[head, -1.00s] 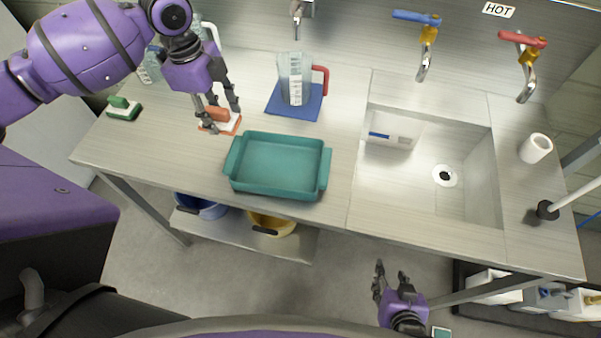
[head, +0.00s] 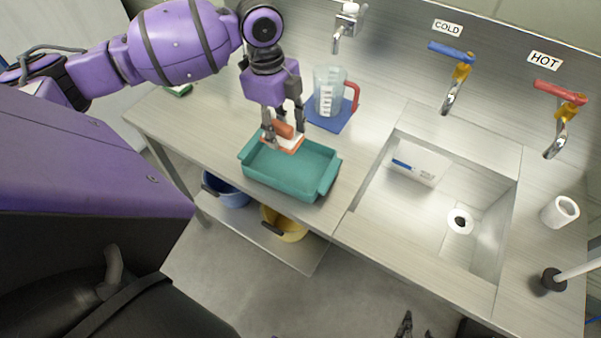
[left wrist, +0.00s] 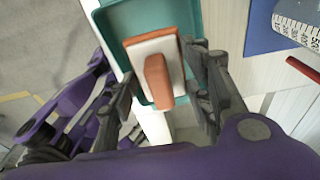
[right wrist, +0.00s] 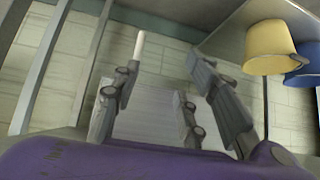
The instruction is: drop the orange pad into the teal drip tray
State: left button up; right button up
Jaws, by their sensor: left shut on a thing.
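The orange pad (head: 291,148) has a white layer and an orange grip block on top. My left gripper (head: 284,129) is shut on the pad's grip block and holds it over the back part of the teal drip tray (head: 280,178). In the left wrist view the pad (left wrist: 157,45) sits between the fingers (left wrist: 160,78), with the tray (left wrist: 108,35) behind it. The tray rests on the steel counter; its visible inside is empty. My right gripper (right wrist: 157,80) is open and empty; only its tips (head: 405,327) show at the head view's bottom edge.
A measuring jug (head: 328,92) with a red handle stands on a blue mat (head: 330,117) behind the tray. The sink (head: 435,210) is to the right, holding a white box (head: 420,163). Blue (head: 228,190) and yellow (head: 288,225) buckets stand on the shelf below.

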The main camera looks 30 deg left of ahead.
pick_arm(q)
jog(key=shift+f, duration=0.35)
jog(key=b, duration=0.3)
send_over(284, 164)
notch_tip(284, 164, down, 5)
jog(key=shift+s+r, duration=0.1)
jog(key=shift+f, duration=0.35)
jog(key=o, duration=1.1)
jog(key=shift+c, duration=0.2)
jog(key=shift+o, duration=1.4)
jog(key=shift+r, duration=0.2)
jog(key=r, duration=0.4)
jog(key=a+r, duration=0.1)
jog(key=r, duration=0.6)
jog(key=shift+a+r, duration=0.25)
jog(key=shift+r, duration=0.15)
pick_arm(e)
jog(key=f, duration=0.1)
jog(key=s+f, duration=0.1)
jog(key=f, duration=0.1)
jog(key=shift+s+d, duration=0.3)
jog(key=shift+s, duration=0.1)
